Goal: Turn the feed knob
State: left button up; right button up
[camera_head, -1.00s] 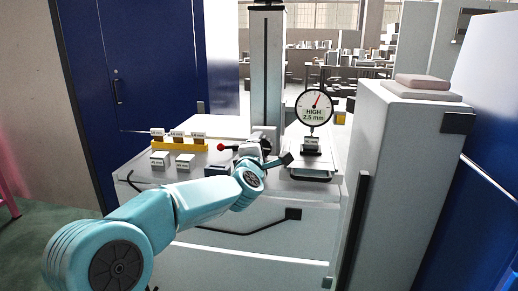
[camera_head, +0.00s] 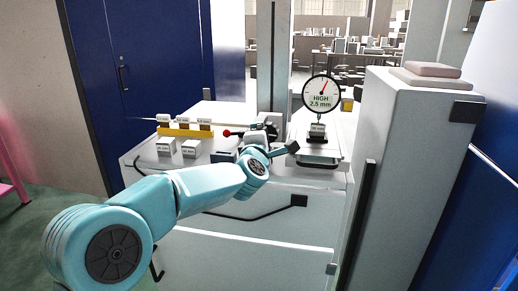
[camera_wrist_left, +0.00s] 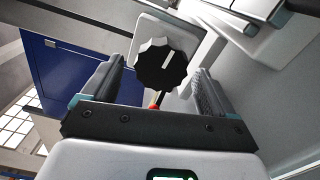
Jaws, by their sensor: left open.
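The feed knob (camera_wrist_left: 162,66) is black and ridged with a white line, on a pale square mount in the left wrist view. My left gripper (camera_wrist_left: 160,85) is open, with one finger on each side of the knob in that view. The knob lies at or just beyond the fingertips, and I cannot tell whether they touch it. A round dial gauge (camera_head: 321,93) reads HIGH 2.5 mm. My right gripper is in neither view.
A red ball-tipped lever (camera_head: 227,133) is beside the gripper. A yellow rack (camera_head: 186,132) with labelled blocks stands left on the machine's table. A pale cabinet (camera_head: 408,170) stands close on the right, with a blue cabinet (camera_head: 140,75) behind left.

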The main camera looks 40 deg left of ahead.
pick_arm(q)
jog(key=b+v, duration=0.1)
jog(key=v, duration=1.4)
jog(key=shift+s+d+f, duration=0.1)
jog(key=shift+s, duration=0.05)
